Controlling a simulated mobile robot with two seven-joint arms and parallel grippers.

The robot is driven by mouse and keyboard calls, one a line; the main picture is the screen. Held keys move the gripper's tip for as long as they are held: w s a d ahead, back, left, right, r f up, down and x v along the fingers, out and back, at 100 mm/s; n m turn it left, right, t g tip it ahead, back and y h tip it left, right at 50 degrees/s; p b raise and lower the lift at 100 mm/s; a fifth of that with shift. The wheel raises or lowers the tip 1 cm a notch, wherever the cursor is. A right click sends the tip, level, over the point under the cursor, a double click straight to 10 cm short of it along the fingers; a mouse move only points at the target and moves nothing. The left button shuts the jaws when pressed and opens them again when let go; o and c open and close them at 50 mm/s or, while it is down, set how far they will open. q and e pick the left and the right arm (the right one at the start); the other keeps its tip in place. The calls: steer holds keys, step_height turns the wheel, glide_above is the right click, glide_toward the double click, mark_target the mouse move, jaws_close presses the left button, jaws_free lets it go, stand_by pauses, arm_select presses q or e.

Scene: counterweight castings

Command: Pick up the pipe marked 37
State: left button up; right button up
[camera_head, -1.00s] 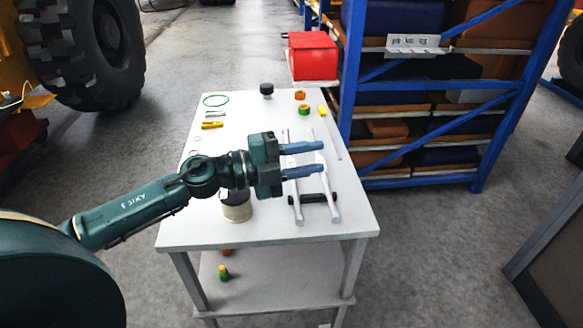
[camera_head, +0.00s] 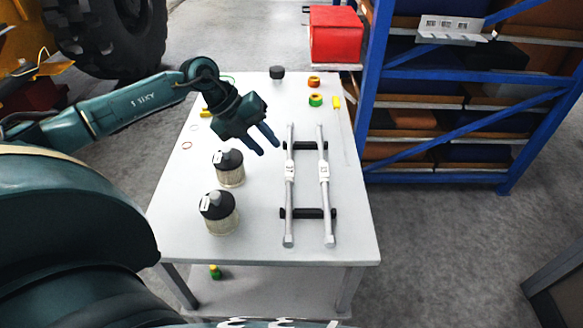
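Two grey pipes, the left pipe (camera_head: 289,205) and the right pipe (camera_head: 325,206), lie side by side across two black supports (camera_head: 306,213) on the white table (camera_head: 265,257). Each pipe has a white tag near its middle. The marks on the tags are too small to read, so I cannot tell which pipe is marked 37. My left gripper (camera_head: 267,147) is above the table, left of the pipes' upper part, with its two blue fingers apart and nothing between them. It is not touching either pipe. My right gripper is not in view.
Two black-capped canisters, one farther (camera_head: 230,170) and one nearer (camera_head: 219,213), stand left of the pipes. Blue shelving (camera_head: 440,75) stands right.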

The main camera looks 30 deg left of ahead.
mark_target(287, 170)
arm_select(q)
steer(key=x, duration=0.4)
steer(key=p+x, duration=0.1)
steer(key=x, duration=0.2)
steer(key=shift+s+d+f, duration=0.15)
steer(key=shift+s, duration=0.2)
steer(key=shift+w+d+f, duration=0.2)
steer(key=shift+d+f, duration=0.05)
steer(key=shift+f, duration=0.25)
steer(key=shift+c, duration=0.5)
steer(key=shift+r, duration=0.1)
jaws_close()
